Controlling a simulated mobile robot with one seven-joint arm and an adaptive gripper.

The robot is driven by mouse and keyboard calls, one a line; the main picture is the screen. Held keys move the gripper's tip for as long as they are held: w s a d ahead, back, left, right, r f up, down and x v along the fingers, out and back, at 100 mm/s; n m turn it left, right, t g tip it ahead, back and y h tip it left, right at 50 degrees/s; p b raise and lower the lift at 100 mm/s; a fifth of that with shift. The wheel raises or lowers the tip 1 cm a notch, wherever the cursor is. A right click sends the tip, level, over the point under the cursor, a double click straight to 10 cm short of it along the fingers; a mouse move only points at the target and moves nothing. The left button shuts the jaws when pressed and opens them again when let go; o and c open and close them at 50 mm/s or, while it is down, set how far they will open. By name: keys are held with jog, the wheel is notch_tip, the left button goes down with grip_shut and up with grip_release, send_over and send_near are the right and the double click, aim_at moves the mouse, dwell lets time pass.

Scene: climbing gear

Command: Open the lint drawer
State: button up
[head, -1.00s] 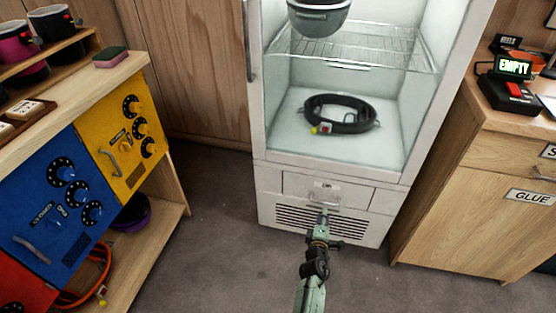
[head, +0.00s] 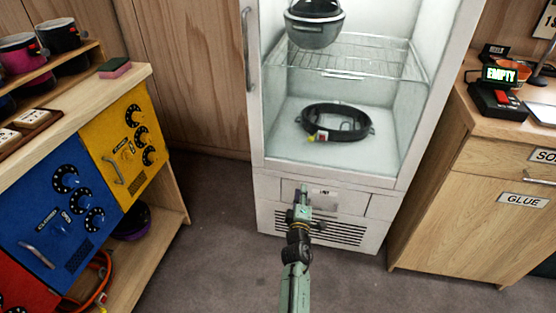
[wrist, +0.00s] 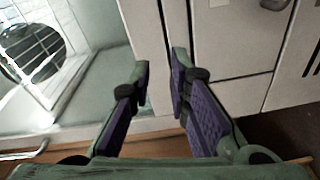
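The lint drawer (head: 340,199) is the white front panel low on the white glass-fronted cabinet, above a slatted vent. It looks closed. A small dark label shows on it in the head view; my gripper hides part of its left side. In the wrist view the drawer front (wrist: 235,48) lies to the right of my fingers, and a grey piece at the top edge may be its handle (wrist: 275,3). My gripper (head: 301,188) is in front of the drawer's left part. In the wrist view my gripper (wrist: 160,64) is open, with nothing visible between its fingers.
The cabinet (head: 267,208) holds a dark belt-like ring (head: 340,134) and a grey helmet-like thing (head: 314,36). A wooden bench with blue and yellow panels (head: 125,150) stands left, a wooden cupboard (head: 440,215) right. The floor (head: 215,245) between is clear.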

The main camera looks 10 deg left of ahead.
jog(key=a+r+t+y, duration=0.1)
jog(key=a+r, duration=0.3)
jog(key=r, duration=0.2)
jog(key=a+r+m+y, duration=0.1)
jog(key=a+r, duration=0.3)
jog(key=r, duration=0.3)
jog(key=shift+w+a+t+y, duration=0.2)
jog(key=shift+a+t+y, duration=0.1)
jog(key=shift+a+t, duration=0.1)
jog(key=shift+d+r, duration=0.1)
